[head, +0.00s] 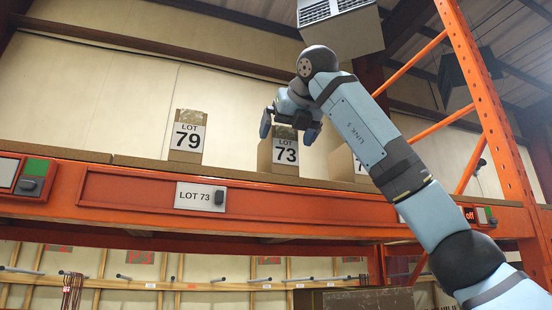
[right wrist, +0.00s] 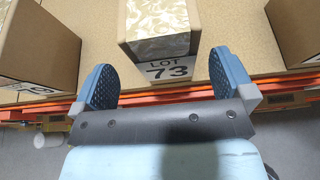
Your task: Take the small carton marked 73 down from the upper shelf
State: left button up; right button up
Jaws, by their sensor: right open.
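The small carton marked LOT 73 (head: 283,156) stands upright on the upper shelf (head: 130,163) at the front edge, in the middle of the head view. It also shows in the right wrist view (right wrist: 160,28), with its patterned top and white label. My right gripper (head: 290,128) is open just above and in front of the carton. In the right wrist view its two fingers (right wrist: 160,80) lie to either side of the label, with gaps. My left gripper is not in view.
A carton marked LOT 79 (head: 188,137) stands to the left. Another carton (head: 342,163) stands to the right, partly behind my arm. An orange beam (head: 130,190) with a LOT 73 plate (head: 200,197) runs below the shelf. An orange upright (head: 490,100) stands at right.

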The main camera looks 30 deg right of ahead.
aim_at(286, 139)
jog(key=shift+w+d, duration=0.15)
jog(key=shift+w, duration=0.15)
jog(key=x, duration=0.1)
jog(key=p+x, duration=0.2)
jog(key=x, duration=0.1)
jog(key=shift+s+d+r, duration=0.1)
jog(key=shift+d, duration=0.15)
jog(key=shift+w, duration=0.3)
jog(key=shift+f, duration=0.2)
jog(key=shift+s, duration=0.1)
jog(key=shift+c, duration=0.2)
jog(key=shift+s+a+r, duration=0.1)
jog(key=shift+s+r, duration=0.05)
jog(key=shift+s, duration=0.15)
jog(key=c, duration=1.1)
jog(key=shift+w, duration=0.15)
jog(key=shift+r, duration=0.15)
